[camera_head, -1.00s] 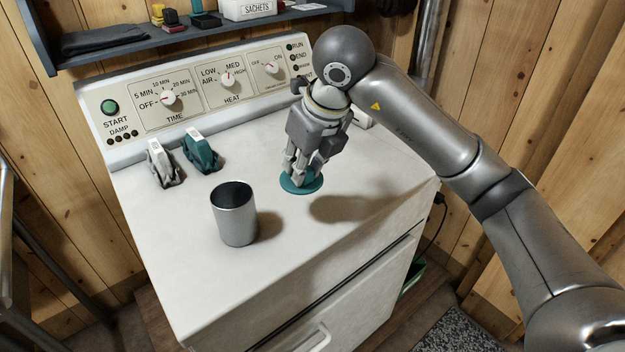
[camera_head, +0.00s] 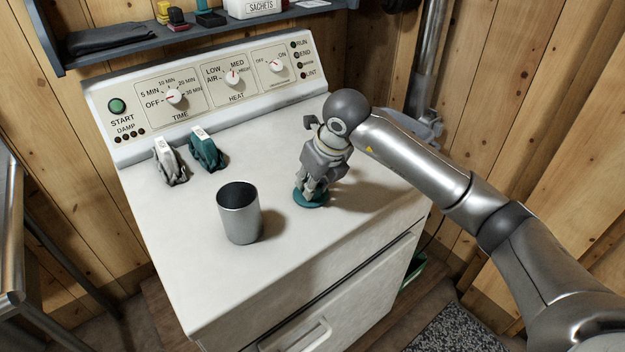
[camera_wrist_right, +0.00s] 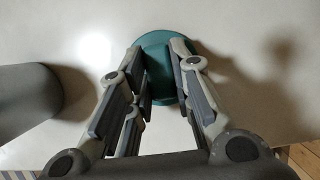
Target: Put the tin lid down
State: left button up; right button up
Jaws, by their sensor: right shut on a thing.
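The tin lid (camera_head: 310,204) is a teal disc at the right part of the white dryer top (camera_head: 285,285). My right gripper (camera_head: 313,188) points down and is shut on the lid's upper side. The lid also shows between the fingers in the right wrist view (camera_wrist_right: 158,45). It is level and at or very close to the dryer top; I cannot tell whether it touches. The open metal tin (camera_head: 240,220) stands upright to the left of the lid, dark inside. It shows partly at the left of the right wrist view (camera_wrist_right: 22,100). My left gripper is not in view.
A shelf (camera_head: 130,50) with small items is above. The dryer top is clear in front and to the right of the lid.

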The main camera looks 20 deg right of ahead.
jog(key=shift+f, duration=0.1)
jog(key=shift+f, duration=0.15)
jog(key=o, duration=0.8)
jog(key=shift+r, duration=0.3)
jog(key=shift+s+r, duration=0.1)
jog(key=shift+r, duration=0.25)
jog(key=b+v, duration=0.1)
jog(key=v, duration=1)
jog(key=shift+r, duration=0.1)
